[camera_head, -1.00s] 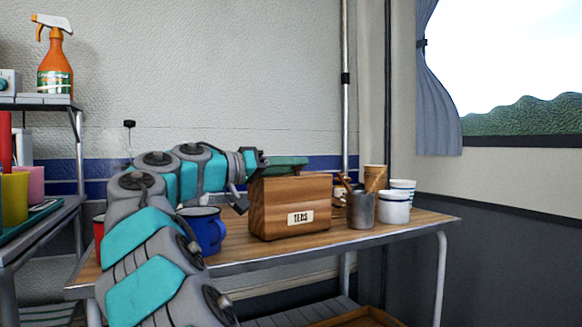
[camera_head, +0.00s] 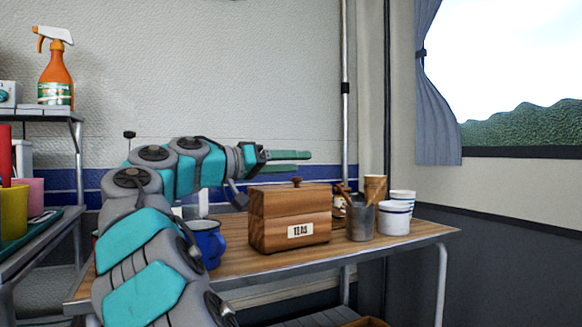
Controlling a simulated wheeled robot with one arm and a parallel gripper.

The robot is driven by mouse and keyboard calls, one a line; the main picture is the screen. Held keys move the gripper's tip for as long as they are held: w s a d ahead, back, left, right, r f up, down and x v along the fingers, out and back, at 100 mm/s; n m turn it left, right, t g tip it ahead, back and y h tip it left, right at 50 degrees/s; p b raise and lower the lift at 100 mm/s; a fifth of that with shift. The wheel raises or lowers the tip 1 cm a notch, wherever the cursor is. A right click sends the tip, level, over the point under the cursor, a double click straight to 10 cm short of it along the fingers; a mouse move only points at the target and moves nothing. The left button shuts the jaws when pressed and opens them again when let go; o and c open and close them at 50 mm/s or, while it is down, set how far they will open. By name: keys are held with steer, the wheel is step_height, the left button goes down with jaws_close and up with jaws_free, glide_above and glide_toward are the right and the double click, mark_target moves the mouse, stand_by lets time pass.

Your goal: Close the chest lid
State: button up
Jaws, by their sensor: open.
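The wooden chest (camera_head: 290,229) with a "TEAS" label stands on the wooden table. Its lid (camera_head: 290,200) lies flat on the body, with a small knob (camera_head: 297,181) upright on top. A thin seam runs around the chest below the lid, and no gap shows. My gripper (camera_head: 309,159) is level above and slightly behind the lid, its green fingers pointing right. The fingers are a little apart, empty and clear of the knob.
A blue mug (camera_head: 208,243) stands left of the chest, partly behind my arm. A metal cup (camera_head: 360,221), white cups (camera_head: 394,219) and a brown cup (camera_head: 375,187) crowd its right side. The table's front strip (camera_head: 345,253) is clear.

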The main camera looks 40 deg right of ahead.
steer(key=s+a+r, duration=0.1)
steer(key=s+a, duration=0.6)
steer(key=s, duration=0.5)
steer(key=shift+s+a+r, duration=0.15)
steer(key=shift+s+a, duration=0.05)
steer(key=shift+a, duration=0.05)
stand_by(0.4)
